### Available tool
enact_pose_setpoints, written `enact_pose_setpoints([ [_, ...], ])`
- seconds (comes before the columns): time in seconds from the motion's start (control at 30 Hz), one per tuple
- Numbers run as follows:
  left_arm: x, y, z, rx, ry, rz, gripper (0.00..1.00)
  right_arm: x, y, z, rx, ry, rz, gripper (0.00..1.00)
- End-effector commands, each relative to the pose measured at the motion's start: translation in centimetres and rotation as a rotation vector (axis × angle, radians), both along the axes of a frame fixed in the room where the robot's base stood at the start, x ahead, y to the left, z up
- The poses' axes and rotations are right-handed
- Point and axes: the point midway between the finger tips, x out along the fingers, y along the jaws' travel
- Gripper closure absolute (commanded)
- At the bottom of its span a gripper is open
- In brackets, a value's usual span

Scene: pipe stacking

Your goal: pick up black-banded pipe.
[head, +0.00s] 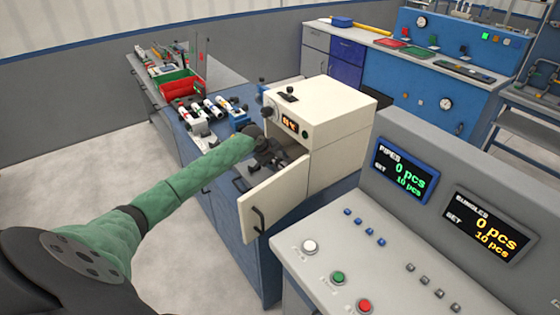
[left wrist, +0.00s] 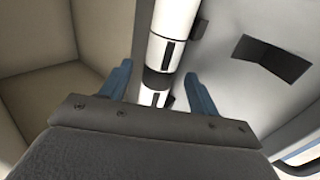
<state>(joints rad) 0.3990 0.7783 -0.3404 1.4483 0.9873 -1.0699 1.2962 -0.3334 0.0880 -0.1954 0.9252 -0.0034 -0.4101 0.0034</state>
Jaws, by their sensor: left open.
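The black-banded pipe (left wrist: 174,20) is white with a wide black band and shows in the left wrist view. It runs from the top edge down between my left gripper's blue fingers. My left gripper (left wrist: 158,88) is open, with one finger on each side of the pipe. I cannot tell whether they touch it. In the head view my left gripper (head: 266,158) is at the open front of a cream machine (head: 330,108). The pipe cannot be made out there, as the gripper and machine hide that spot. My right gripper is not in view.
The machine's open door (head: 275,198) stands close beside my left gripper. Several banded pipes (head: 208,108) lie on the blue bench to the left, near a red bin (head: 182,86). A grey console (head: 365,245) with buttons and displays fills the right front.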

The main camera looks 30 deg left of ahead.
Motion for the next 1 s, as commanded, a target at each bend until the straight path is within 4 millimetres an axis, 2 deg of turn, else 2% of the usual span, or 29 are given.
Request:
enact_pose_setpoints([
  [0.1, 0.4, -0.18, -0.48, 0.0, -0.001, -0.001, 0.39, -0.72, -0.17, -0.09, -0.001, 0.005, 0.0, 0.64],
  [0.37, 0.47, -0.18, -0.73, 0.001, -0.001, 0.0, 0.39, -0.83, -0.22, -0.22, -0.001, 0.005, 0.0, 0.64],
  [0.63, 0.46, -0.19, -0.73, 0.001, -0.001, 0.0, 0.89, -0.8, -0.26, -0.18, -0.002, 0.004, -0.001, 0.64],
  [1.0, 0.45, -0.2, -0.31, 0.001, -0.001, 0.0, 0.89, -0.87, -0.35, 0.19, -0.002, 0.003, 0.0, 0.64],
])
